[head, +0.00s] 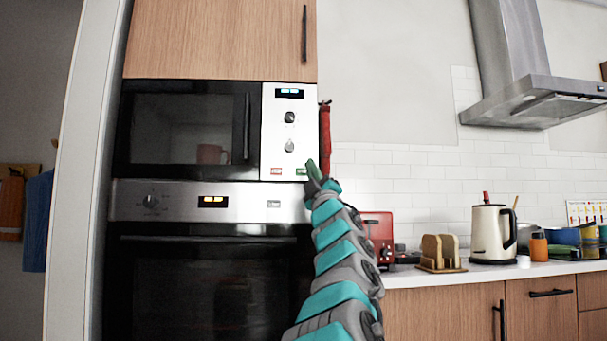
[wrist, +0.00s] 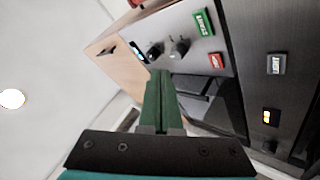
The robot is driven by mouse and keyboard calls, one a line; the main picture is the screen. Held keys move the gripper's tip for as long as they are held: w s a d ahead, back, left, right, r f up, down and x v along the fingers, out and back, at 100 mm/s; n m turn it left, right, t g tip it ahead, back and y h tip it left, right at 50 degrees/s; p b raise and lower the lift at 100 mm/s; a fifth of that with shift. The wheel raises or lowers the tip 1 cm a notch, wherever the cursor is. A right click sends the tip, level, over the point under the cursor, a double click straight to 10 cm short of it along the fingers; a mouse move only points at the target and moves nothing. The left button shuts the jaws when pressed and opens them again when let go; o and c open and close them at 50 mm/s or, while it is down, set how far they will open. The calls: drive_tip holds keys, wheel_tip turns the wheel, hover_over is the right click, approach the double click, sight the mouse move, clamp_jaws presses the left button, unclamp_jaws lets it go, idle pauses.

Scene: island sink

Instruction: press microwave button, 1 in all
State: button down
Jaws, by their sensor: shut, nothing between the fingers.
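The microwave (head: 183,130) is built into the cabinet at the upper left, its dark door closed, a mug showing through the glass. Its light control panel (head: 290,105) has a lit display, two knobs, a red button (head: 276,171) and a green button (head: 301,171). The wrist view shows the green button (wrist: 204,22) and red button (wrist: 216,62) at the upper right. My gripper (head: 310,163) is shut and empty, its green fingers just right of the green button in the head view. In the wrist view my fingertips (wrist: 159,75) point toward the panel, apart from both buttons in the picture. I cannot tell the depth gap.
An oven (head: 210,285) with its own knob and display sits directly below the microwave. To the right, a counter holds a red toaster (head: 378,232), a toast rack (head: 440,253) and a white kettle (head: 490,235). A range hood (head: 530,95) hangs above.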

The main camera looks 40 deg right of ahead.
sight(304, 172)
drive_tip(key=shift+w+d, duration=0.1)
drive_tip(key=w+d+p, duration=0.2)
drive_tip(key=w+d, duration=0.2)
drive_tip(key=w, duration=0.3)
drive_tip(key=shift+w+d+p, duration=0.2)
drive_tip(key=shift+p, duration=0.15)
drive_tip(key=shift+w+d, duration=0.1)
idle(2.2)
drive_tip(key=shift+w+d+p, duration=0.15)
drive_tip(key=shift+w+p, duration=0.1)
drive_tip(key=shift+p, duration=0.05)
